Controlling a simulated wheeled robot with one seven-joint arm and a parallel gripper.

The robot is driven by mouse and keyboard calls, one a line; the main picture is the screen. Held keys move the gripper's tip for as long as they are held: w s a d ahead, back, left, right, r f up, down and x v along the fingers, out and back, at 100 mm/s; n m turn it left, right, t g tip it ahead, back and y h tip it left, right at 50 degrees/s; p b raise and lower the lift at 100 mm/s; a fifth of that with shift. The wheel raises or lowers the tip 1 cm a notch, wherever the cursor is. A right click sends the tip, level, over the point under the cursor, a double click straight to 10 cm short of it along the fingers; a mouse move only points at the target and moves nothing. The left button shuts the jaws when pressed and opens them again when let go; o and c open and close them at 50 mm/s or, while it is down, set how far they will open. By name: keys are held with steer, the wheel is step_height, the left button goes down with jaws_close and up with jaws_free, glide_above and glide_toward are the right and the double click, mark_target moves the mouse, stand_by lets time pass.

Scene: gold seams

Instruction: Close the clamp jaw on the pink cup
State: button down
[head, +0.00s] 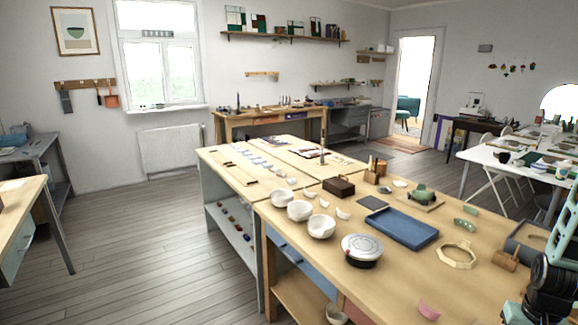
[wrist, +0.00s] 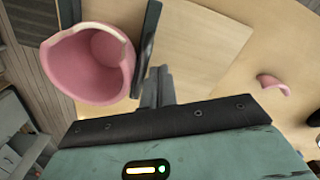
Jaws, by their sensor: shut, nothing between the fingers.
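The pink cup (wrist: 93,68) shows at the upper left of the wrist view, its open mouth toward the camera and its rim uneven. A long dark bar (wrist: 148,42), apparently the clamp jaw, stands along its right side. I cannot tell whether it touches the cup. A dark block (wrist: 68,12) at the cup's upper left may be the clamp's other side. My gripper (wrist: 157,82) is shut and empty, with its fingers just below the bar's lower end; contact is unclear. The cup does not show in the head view.
A pink shard (wrist: 272,84) lies on the wooden table, also in the head view (head: 428,310). A blue tray (head: 402,228), a round white-topped tin (head: 362,248), white bowls (head: 321,224) and a wooden ring (head: 456,256) stand on the worktable. Bare wood lies around the shard.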

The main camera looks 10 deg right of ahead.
steer(key=shift+w+a, duration=0.15)
steer(key=shift+w, duration=0.15)
step_height(320, 180, up, 9)
steer(key=p, duration=0.7)
stand_by(0.4)
